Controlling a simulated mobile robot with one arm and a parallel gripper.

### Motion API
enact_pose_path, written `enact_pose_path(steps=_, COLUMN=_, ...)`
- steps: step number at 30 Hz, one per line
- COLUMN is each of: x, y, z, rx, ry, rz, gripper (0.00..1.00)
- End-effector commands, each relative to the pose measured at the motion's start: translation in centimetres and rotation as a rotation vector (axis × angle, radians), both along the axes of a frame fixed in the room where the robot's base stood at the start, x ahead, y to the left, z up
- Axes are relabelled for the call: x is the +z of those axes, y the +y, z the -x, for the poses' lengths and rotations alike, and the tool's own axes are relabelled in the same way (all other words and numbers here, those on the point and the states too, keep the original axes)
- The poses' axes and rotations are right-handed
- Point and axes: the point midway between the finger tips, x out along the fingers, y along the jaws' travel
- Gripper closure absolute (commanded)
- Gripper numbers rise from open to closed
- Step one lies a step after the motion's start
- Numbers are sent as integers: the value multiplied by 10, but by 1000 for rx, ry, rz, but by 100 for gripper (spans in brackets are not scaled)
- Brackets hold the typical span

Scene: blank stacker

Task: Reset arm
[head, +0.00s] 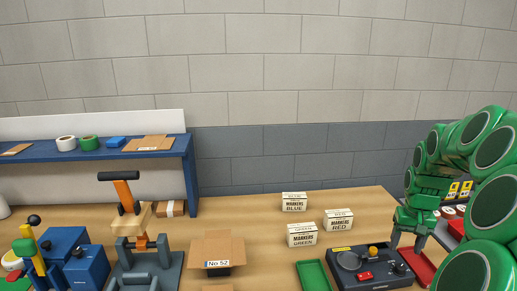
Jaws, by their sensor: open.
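My green arm comes in at the right edge of the head view and bends down over the right end of the wooden table (255,208). My gripper (406,247) points down beside the black control box (345,274), near the box's right side. Its fingers look apart, and I see nothing held between them. Whether the fingertips touch anything is too small to tell.
Marker boxes labelled blue (294,202), red (338,219) and green (302,235) stand mid-table. An open cardboard box (218,249), a green tray (314,276) and a red tray (419,266) lie nearer. A press (140,245) and blue shelf (100,150) stand left.

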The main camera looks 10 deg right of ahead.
Motion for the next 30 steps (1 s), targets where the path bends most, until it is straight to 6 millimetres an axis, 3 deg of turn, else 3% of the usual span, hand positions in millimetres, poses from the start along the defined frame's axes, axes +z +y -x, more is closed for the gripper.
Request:
enact_pose_path(steps=5, x=18, y=46, z=5, rx=61, ry=1, rz=-8, gripper=41)
enact_pose_path(steps=11, x=39, y=112, z=24, rx=143, ry=14, rz=-19, gripper=41)
enact_pose_path(steps=21, x=60, y=203, z=80, rx=256, ry=51, rz=-29, gripper=41)
enact_pose_path(steps=30, x=68, y=262, z=143, rx=324, ry=85, rz=-25, gripper=41)
